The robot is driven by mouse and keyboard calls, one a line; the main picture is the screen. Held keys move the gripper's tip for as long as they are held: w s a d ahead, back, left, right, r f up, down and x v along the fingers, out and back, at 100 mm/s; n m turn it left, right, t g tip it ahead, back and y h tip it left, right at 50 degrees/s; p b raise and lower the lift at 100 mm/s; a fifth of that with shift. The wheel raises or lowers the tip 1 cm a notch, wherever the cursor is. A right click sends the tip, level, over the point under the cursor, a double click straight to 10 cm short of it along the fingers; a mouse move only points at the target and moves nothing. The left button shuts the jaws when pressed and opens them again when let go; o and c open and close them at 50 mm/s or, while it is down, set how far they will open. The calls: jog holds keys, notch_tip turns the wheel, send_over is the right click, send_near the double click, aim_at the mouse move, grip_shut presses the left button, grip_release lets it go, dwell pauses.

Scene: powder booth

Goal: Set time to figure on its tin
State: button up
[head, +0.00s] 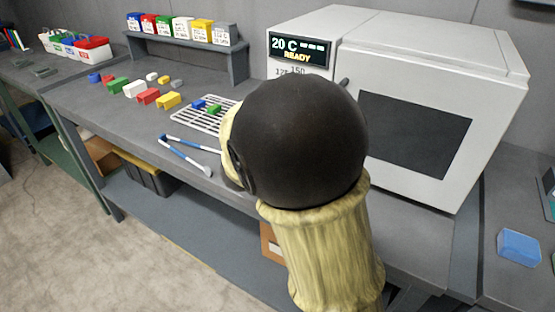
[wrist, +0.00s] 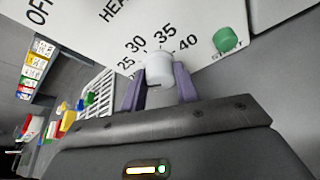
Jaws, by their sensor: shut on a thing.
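In the wrist view my gripper (wrist: 159,86) is shut on a white round knob (wrist: 159,66), one purple finger on each side. Printed figures 25, 30, 35 and 40 curve around the knob on the white oven panel. I cannot tell which figure the knob points to. A green START button (wrist: 226,40) sits to its right. Several coloured tins (head: 182,28) with white labels stand on a grey shelf; their print is too small to read. The oven display (head: 299,50) reads 20 C and READY. My arm hides the gripper and knob in the head view.
The white oven (head: 435,50) with a dark window stands on the grey bench. A white wire rack (head: 190,122) holds small blue and green blocks.

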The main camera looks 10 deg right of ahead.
jog(key=shift+f+m+t+y+b, duration=0.15)
jog(key=shift+m+t+y+b, duration=0.25)
jog(key=shift+b, duration=1.3)
jog(key=shift+m+b, duration=0.3)
jog(key=shift+b, duration=0.05)
jog(key=o, duration=1)
jog(key=shift+c, duration=0.2)
jog(key=shift+r, duration=0.2)
jog(key=p+v, duration=0.3)
jog(key=v, duration=1.4)
jog(key=shift+a, duration=0.2)
jog(key=shift+s, duration=0.1)
jog(key=shift+f, duration=0.1)
